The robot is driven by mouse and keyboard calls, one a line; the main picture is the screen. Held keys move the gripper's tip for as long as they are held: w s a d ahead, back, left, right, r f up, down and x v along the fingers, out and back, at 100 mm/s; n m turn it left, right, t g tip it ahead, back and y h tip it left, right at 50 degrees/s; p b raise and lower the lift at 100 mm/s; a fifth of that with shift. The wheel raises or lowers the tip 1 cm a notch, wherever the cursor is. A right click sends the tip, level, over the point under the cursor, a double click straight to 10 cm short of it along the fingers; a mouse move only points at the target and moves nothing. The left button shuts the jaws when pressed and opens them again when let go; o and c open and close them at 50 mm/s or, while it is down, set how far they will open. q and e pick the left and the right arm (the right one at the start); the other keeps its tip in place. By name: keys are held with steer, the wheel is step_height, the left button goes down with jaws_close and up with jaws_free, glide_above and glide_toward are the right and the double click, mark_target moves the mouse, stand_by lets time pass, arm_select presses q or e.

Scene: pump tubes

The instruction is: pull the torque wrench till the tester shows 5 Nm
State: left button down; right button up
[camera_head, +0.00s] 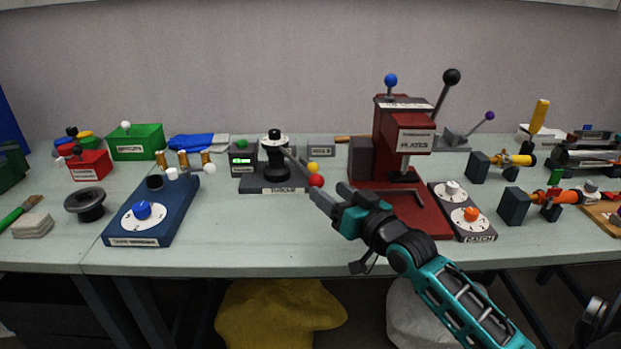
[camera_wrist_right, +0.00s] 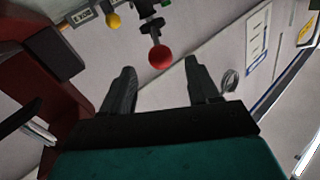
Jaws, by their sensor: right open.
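The torque tester (camera_head: 275,186) stands on the middle of the bench, with a black post on a dark base. Its small green display (camera_head: 241,160) is lit, but I cannot read the figure. A grey bar, seemingly the torque wrench (camera_head: 296,158), runs from the post toward a red ball (camera_head: 316,180). My right gripper (camera_head: 326,190) is open beside the red ball. In the right wrist view, the red ball (camera_wrist_right: 160,57) on a dark shaft appears just beyond and between the open fingertips (camera_wrist_right: 159,70), with nothing gripped. My left gripper is out of view.
A yellow ball (camera_head: 313,168) is close behind the red one. A dark red press (camera_head: 405,155) stands right of the tester. A blue dial board (camera_head: 180,215) is to the left. Bare bench lies in front of the tester.

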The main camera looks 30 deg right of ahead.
mark_target(318, 183)
steer(key=w, duration=0.8)
steer(key=shift+a, duration=0.2)
steer(key=shift+s, duration=0.1)
jaws_close()
stand_by(0.3)
